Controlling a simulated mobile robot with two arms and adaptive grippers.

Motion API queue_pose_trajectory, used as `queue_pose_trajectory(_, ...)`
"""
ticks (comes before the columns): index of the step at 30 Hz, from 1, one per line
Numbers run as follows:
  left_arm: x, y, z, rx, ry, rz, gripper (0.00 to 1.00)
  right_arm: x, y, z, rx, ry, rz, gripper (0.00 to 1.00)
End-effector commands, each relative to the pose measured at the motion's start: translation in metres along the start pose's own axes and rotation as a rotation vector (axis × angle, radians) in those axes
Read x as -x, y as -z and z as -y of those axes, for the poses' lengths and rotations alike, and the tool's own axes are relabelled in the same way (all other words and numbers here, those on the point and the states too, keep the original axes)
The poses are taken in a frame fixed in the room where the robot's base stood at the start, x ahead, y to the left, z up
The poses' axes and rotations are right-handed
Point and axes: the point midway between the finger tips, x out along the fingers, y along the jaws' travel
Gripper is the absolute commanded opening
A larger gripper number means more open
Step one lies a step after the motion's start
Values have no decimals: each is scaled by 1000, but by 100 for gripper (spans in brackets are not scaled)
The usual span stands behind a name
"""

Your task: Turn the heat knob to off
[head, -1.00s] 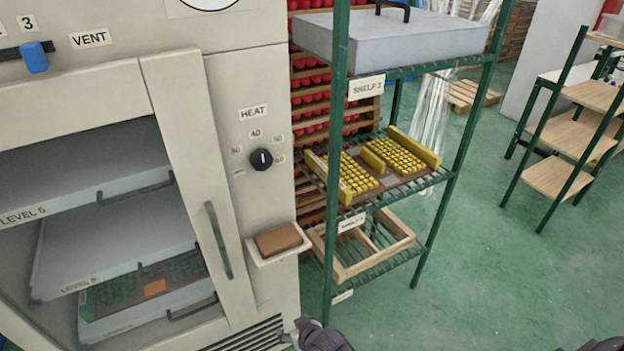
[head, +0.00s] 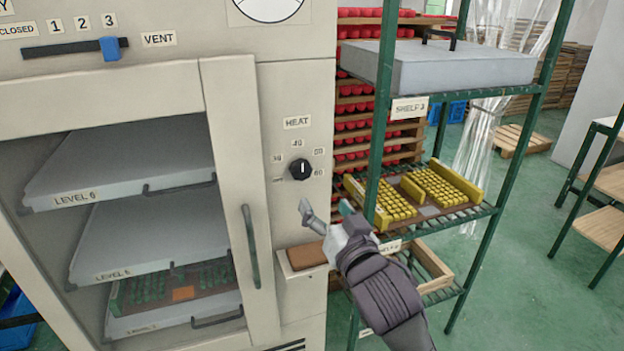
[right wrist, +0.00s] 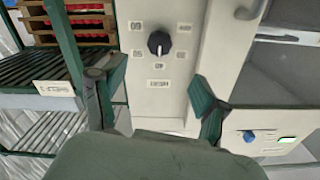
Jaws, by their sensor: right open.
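The heat knob (head: 300,169) is a round black dial with a white mark, on the oven's cream front panel below the HEAT label (head: 297,122). Its mark points about straight up, toward 40. My right gripper (head: 326,208) is open and empty, below the knob and apart from it. In the right wrist view, which is upside down, the knob (right wrist: 159,43) shows beyond and between the two spread fingers (right wrist: 150,92). My left gripper is out of view.
A small ledge with a brown block (head: 308,255) juts out below the knob. The green shelf rack (head: 383,110) with yellow pieces stands close on the right. The oven door handle (head: 251,245) is to the left. A blue vent slider (head: 110,48) is above.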

Motion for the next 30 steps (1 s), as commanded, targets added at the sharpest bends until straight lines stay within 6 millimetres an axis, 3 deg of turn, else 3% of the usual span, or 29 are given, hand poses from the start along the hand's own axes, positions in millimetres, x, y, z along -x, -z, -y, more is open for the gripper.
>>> queue_pose_trajectory(5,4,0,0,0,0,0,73,-20,3,1,-1,0,-2,73)
queue_pose_trajectory(18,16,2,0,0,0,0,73,-107,2,1,1,-1,0,73)
queue_pose_trajectory(24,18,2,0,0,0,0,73,-129,2,1,0,0,-1,73)
queue_pose_trajectory(30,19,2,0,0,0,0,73,-136,0,0,0,0,0,73)
